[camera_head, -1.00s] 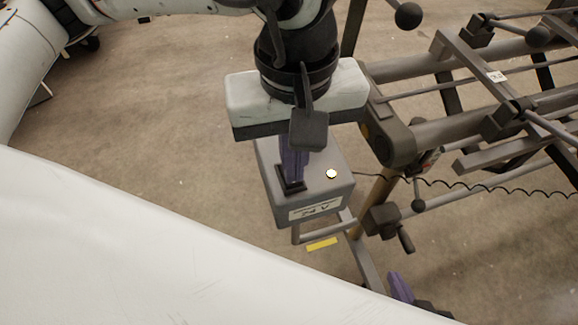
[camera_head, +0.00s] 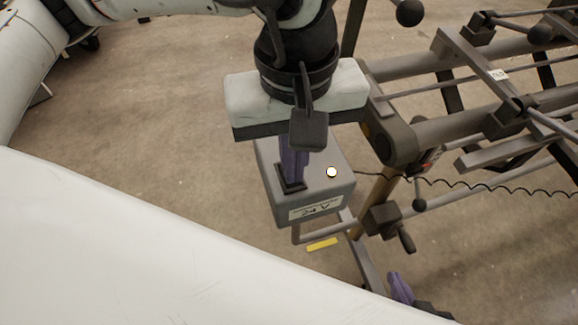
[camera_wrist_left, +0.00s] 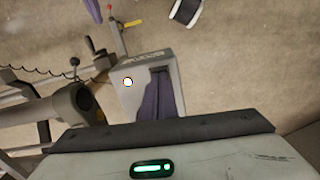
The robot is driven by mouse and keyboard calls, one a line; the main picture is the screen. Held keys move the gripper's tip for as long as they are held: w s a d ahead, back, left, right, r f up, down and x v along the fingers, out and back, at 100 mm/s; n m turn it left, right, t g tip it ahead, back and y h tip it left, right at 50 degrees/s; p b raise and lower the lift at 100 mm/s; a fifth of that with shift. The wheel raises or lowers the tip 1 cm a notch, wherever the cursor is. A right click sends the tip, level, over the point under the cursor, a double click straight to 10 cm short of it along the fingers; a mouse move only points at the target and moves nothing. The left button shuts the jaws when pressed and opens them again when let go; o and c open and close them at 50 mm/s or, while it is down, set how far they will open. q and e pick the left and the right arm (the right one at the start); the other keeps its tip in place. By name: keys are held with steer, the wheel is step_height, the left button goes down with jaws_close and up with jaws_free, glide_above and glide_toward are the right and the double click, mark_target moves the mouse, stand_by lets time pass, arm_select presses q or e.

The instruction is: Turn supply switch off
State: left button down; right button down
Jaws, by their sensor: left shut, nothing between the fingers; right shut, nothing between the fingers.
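The grey supply box (camera_head: 335,195) with a pale label stands below my left wrist. A round lamp (camera_head: 332,172) on its top glows white; the lamp (camera_wrist_left: 128,82) also shows in the left wrist view. My left gripper (camera_head: 291,184) is shut, its purple fingers pointing down at a dark switch housing (camera_head: 293,190) on the box top. The fingers hide the switch lever, so its position cannot be told. The box also shows in the left wrist view (camera_wrist_left: 135,64). My right gripper (camera_head: 400,287) is shut at the bottom edge, apart from the box.
A metal loom-like frame (camera_head: 470,110) with bars, knobs and clamps stands right of the box. A coiled black cable (camera_head: 470,186) runs from the box to the right. A yellow strip (camera_head: 322,244) lies below the box. Bare floor (camera_head: 150,130) is open to the left.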

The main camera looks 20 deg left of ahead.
arm_select(q)
steer(key=shift+f+b, duration=0.55)
steer(key=shift+b, duration=0.05)
steer(key=shift+r, duration=0.15)
step_height(320, 180, up, 7)
steer(key=p, duration=0.3)
stand_by(0.6)
stand_by(0.4)
